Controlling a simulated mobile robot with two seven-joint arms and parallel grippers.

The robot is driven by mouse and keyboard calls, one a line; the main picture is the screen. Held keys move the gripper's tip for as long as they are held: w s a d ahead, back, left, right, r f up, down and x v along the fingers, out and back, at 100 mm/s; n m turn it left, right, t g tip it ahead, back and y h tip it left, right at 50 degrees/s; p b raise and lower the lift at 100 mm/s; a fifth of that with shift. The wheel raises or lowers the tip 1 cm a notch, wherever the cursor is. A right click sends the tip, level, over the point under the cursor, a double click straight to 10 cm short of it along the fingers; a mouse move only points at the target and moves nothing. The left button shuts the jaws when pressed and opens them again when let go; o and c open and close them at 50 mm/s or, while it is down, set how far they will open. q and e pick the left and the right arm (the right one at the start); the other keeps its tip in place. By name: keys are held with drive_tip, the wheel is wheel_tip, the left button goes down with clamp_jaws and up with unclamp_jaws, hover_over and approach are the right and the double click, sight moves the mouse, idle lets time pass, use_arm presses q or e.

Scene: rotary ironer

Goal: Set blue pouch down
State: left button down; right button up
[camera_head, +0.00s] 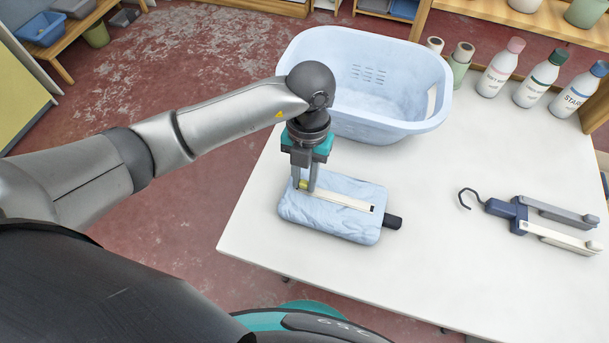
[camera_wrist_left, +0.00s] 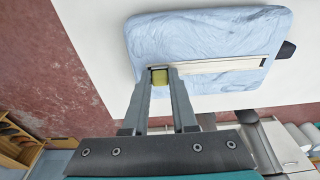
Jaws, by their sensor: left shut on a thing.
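The blue pouch (camera_head: 335,212) is a pale blue, crumpled-looking flat bag with a white strip along its top and a black tab at its right end. It lies flat at the left part of the white table (camera_head: 430,250); I cannot tell if a small gap is under it. My left gripper (camera_head: 306,187) points down at the pouch's left end, shut on a small yellow-green tab at the end of the strip. In the left wrist view the pouch (camera_wrist_left: 205,35) spreads beyond the fingers, and the yellow-green tab (camera_wrist_left: 160,77) sits between them. My right gripper is not in view.
A light blue laundry basket (camera_head: 385,120) stands just behind the pouch. Several bottles (camera_head: 500,68) line the table's back right. A hook-ended hand tool (camera_head: 530,220) with two arms lies at the right. The table's middle is clear; its left edge is close to the pouch.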

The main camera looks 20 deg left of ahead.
use_arm(q)
drive_tip(key=c, duration=0.7)
unclamp_jaws()
drive_tip(key=shift+w+r+p, duration=0.3)
drive_tip(key=shift+r+p, duration=0.1)
drive_tip(key=shift+r, duration=1.6)
drive_tip(key=shift+w+r+p, duration=0.3)
drive_tip(key=shift+r+p, duration=0.1)
drive_tip(key=shift+r, duration=1.55)
drive_tip(key=shift+w+r+p, duration=0.3)
drive_tip(key=shift+r+p, duration=0.1)
drive_tip(key=shift+r, duration=1.6)
